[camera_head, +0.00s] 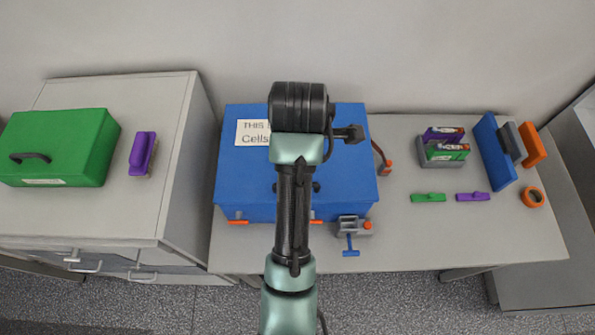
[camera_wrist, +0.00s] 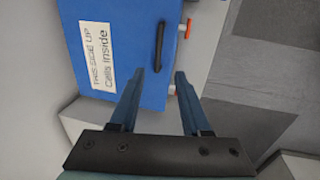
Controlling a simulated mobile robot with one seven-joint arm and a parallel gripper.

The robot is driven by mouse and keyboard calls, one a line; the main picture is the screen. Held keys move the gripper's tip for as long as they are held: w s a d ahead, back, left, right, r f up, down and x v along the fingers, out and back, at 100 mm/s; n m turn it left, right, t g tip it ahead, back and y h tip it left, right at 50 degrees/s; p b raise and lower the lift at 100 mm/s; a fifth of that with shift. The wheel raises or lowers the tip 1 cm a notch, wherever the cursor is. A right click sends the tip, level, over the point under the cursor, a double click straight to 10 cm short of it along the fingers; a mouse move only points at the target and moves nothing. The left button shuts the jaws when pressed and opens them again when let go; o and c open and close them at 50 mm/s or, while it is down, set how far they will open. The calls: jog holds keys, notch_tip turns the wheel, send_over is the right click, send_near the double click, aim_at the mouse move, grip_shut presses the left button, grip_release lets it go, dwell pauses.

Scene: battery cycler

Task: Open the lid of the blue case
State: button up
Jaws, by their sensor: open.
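The blue case (camera_head: 345,165) stands on the grey table with its lid shut, as far as I can see. It has a white label (camera_head: 252,133) reading "Cells". My arm covers its middle in the head view.
A grey clamp with a blue handle (camera_head: 349,235) sits at the case's front right. A battery rack (camera_head: 441,150), green and purple pieces, and an upright blue panel (camera_head: 494,151) stand to the right. A green case (camera_head: 70,145) and purple brush (camera_head: 143,152) are on the left cabinet.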

jog(key=f, duration=0.4)
jog(key=w+f+p, duration=0.1)
jog(key=f, duration=0.3)
jog(key=w+f+p, duration=0.1)
jog(key=f, duration=0.3)
jog(key=shift+w, duration=0.25)
grip_shut()
dwell(0.9)
